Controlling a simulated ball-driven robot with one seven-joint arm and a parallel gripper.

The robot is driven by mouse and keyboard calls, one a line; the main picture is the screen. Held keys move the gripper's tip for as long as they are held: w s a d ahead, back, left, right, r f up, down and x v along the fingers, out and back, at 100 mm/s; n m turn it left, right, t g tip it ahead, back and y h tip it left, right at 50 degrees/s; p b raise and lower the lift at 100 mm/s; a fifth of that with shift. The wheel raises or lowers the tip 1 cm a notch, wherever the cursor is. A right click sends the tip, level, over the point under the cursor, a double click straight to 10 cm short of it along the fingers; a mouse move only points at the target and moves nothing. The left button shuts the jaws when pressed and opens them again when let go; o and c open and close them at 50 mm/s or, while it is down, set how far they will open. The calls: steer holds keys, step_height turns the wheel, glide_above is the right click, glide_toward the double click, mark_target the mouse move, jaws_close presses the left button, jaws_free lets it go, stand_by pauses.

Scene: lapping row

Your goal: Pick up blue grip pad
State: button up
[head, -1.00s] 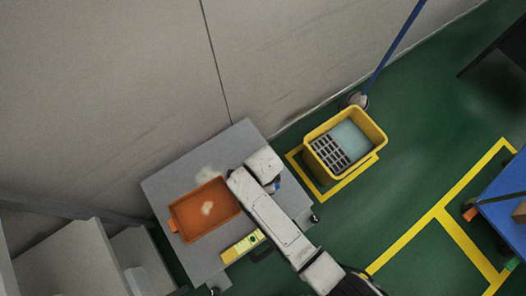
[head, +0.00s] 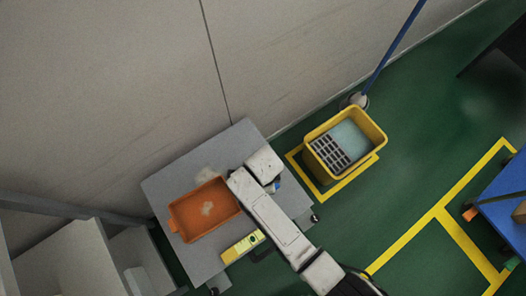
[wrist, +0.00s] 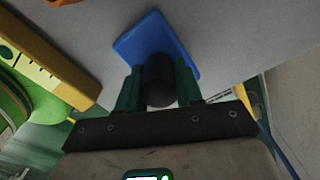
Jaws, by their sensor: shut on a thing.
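The blue grip pad (wrist: 150,36) shows in the wrist view as a flat blue plate with a dark round knob (wrist: 158,80) toward me. My gripper (wrist: 158,88) has its two green fingers on either side of that knob, shut on it. The plate lies beyond the fingertips against the grey table top; I cannot tell whether it touches the surface. In the head view my arm hides most of the pad and gripper, and only a small blue bit of the pad (head: 277,186) shows beside the wrist.
The grey table (head: 160,185) bears an orange tray (head: 190,235) and a yellow level (head: 243,247), left of my arm. A yellow mop bucket (head: 316,168) stands on the green floor to the right. A wall runs behind the table.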

steer(key=shift+r, duration=0.45)
step_height(320, 180, up, 3)
steer(key=shift+f+p, duration=0.2)
steer(key=shift+p, duration=0.4)
steer(key=s+d+r+p, duration=0.2)
steer(key=s+r, duration=0.7)
steer(key=s, duration=0.4)
steer(key=shift+s+d+r+p, duration=0.25)
steer(key=shift+s+d+p, duration=0.1)
